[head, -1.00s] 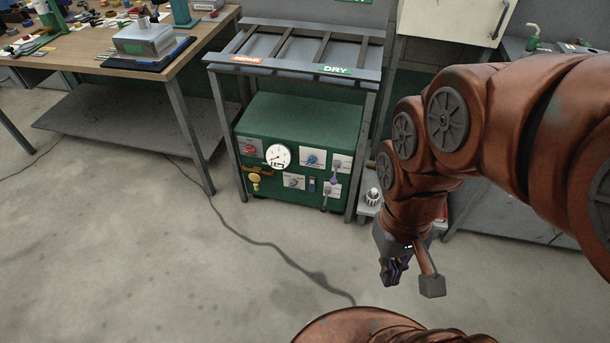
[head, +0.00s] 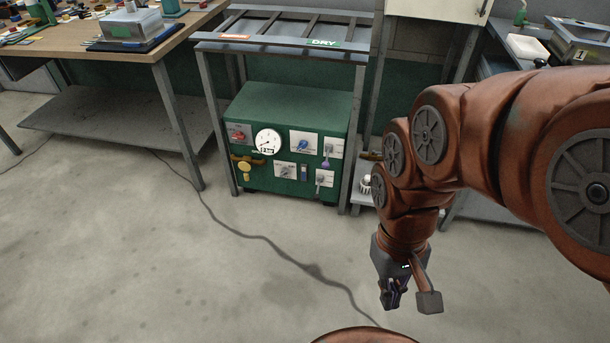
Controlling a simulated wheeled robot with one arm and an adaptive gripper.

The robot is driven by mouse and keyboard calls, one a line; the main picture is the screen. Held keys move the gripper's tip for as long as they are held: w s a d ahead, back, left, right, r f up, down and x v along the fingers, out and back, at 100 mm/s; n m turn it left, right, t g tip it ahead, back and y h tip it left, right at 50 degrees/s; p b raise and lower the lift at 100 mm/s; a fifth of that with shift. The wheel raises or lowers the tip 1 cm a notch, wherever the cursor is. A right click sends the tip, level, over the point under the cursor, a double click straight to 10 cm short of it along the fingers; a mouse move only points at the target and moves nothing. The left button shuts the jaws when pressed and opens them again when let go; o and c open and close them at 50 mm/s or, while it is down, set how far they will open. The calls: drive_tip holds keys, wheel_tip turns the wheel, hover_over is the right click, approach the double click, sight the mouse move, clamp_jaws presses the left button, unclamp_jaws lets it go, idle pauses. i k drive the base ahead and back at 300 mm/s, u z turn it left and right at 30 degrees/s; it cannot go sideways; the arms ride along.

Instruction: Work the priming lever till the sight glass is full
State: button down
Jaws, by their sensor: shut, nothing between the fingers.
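A green cabinet (head: 290,107) stands on the floor under a metal rack. Its front panel holds a round white gauge (head: 268,141), a red knob (head: 238,135), a blue knob (head: 303,146) and a brass fitting with a yellow knob (head: 245,170). Two small grey levers on white plates are at the panel's right, an upper one (head: 327,152) and a lower one (head: 320,180). A narrow dark blue upright strip (head: 304,172) may be the sight glass; its level is too small to read. My gripper (head: 391,301) is shut and empty, pointing down, right of the cabinet and apart from it.
The rack (head: 280,45) has legs on both sides of the cabinet. A wooden workbench (head: 130,47) is at left. A small white-topped part (head: 366,184) sits right of the rack leg. A dark cable (head: 235,233) crosses the otherwise open floor.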

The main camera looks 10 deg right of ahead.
sight(315, 197)
drive_tip(key=u, duration=0.35)
drive_tip(key=i, duration=0.75)
drive_tip(key=u, duration=0.85)
drive_tip(key=i, duration=0.7)
drive_tip(key=u, duration=0.25)
